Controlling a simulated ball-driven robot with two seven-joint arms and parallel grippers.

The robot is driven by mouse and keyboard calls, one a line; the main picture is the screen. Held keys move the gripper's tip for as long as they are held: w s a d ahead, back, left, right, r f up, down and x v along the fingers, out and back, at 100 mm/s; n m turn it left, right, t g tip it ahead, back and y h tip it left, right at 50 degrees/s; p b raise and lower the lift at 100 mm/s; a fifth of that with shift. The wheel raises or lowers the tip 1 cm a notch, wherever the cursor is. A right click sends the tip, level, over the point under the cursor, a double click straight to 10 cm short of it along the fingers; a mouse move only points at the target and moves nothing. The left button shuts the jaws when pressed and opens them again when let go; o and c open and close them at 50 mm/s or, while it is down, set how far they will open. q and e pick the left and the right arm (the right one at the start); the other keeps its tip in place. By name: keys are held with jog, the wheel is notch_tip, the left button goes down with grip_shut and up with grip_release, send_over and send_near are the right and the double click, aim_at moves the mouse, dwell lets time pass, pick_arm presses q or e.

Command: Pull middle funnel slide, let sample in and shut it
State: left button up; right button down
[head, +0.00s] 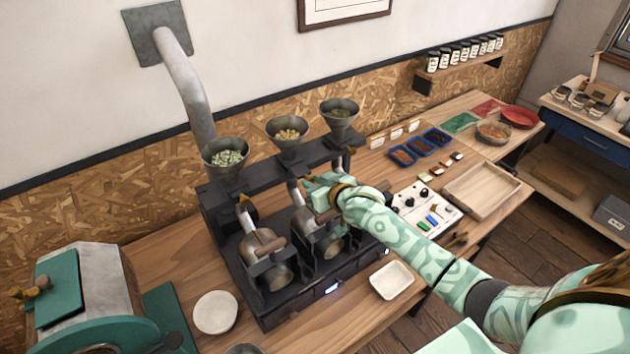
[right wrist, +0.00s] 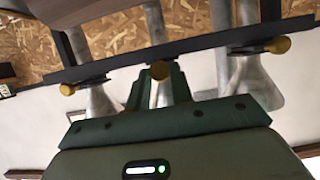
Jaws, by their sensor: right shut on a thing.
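Three metal funnels stand in a row on the dark roaster rack: the left one (head: 226,158) holds pale green beans, the middle one (head: 288,132) yellowish beans, the right one (head: 340,112) darker green ones. My right gripper (head: 318,186) is at the slide below the middle funnel. In the right wrist view its green fingers are shut on the middle slide's brass knob (right wrist: 160,70). The two outer knobs (right wrist: 67,89) (right wrist: 277,45) stand free on either side. I cannot tell how far the middle slide is out. My left gripper is not in view.
The left roaster drum (head: 266,262) and the middle drum (head: 322,238) sit below the rack; my right arm hides much of the right one. A white round dish (head: 215,312) and a white square dish (head: 391,280) lie in front. A wooden tray (head: 481,192) is at right.

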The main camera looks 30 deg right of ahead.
jog(key=c, duration=1.6)
grip_release()
jog(key=shift+w+f, duration=0.15)
jog(key=shift+w, duration=0.05)
jog(key=o, duration=0.3)
jog(key=shift+a, duration=0.1)
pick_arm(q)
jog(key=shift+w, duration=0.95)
pick_arm(e)
jog(key=shift+o, duration=0.2)
jog(key=v, duration=1.6)
jog(key=shift+s, duration=0.3)
